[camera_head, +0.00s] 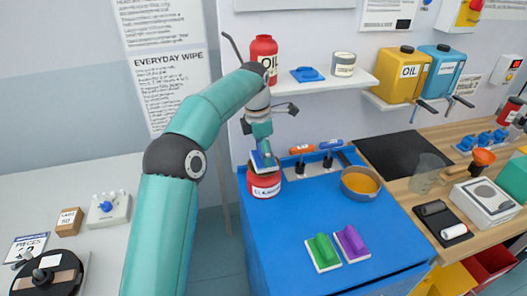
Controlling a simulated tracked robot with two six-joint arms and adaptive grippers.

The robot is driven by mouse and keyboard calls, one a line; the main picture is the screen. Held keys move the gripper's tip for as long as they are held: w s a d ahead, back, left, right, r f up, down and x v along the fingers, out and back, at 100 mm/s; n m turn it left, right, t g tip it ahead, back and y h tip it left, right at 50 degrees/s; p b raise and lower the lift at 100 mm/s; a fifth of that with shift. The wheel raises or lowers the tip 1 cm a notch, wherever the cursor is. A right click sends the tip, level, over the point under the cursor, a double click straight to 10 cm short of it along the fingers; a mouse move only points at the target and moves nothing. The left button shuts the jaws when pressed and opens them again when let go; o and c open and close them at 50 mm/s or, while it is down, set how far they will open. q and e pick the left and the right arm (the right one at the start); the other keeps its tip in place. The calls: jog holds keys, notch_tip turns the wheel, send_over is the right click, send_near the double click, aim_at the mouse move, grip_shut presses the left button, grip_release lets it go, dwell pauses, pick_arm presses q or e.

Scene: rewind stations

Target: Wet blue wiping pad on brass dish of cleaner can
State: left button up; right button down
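The cleaner can (264,188) is red with a white label and stands at the back left corner of the blue worktop. The blue wiping pad (259,163), with a pale underside, is at the top of the can, tilted. My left gripper (264,150) points down and is shut on the pad's blue grip. The brass dish of the can is mostly hidden under the pad, and I cannot tell whether the pad presses on it. A green pad (323,251) and a purple pad (351,243) lie on the worktop. My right gripper is not in view.
A bowl of orange contents (361,184) stands right of the can. Orange and blue-handled tools (328,160) are at the back edge. A shelf (325,82) above holds a red oil can (264,55). The middle of the blue worktop (310,210) is clear.

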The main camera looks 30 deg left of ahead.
pick_arm(q)
jog(key=shift+f+b, duration=0.65)
jog(key=shift+f, duration=0.35)
dwell(1.2)
jog(key=shift+f, duration=0.15)
dwell(1.3)
notch_tip(320, 180, up, 7)
jog(key=p, duration=0.8)
jog(key=shift+r, duration=0.2)
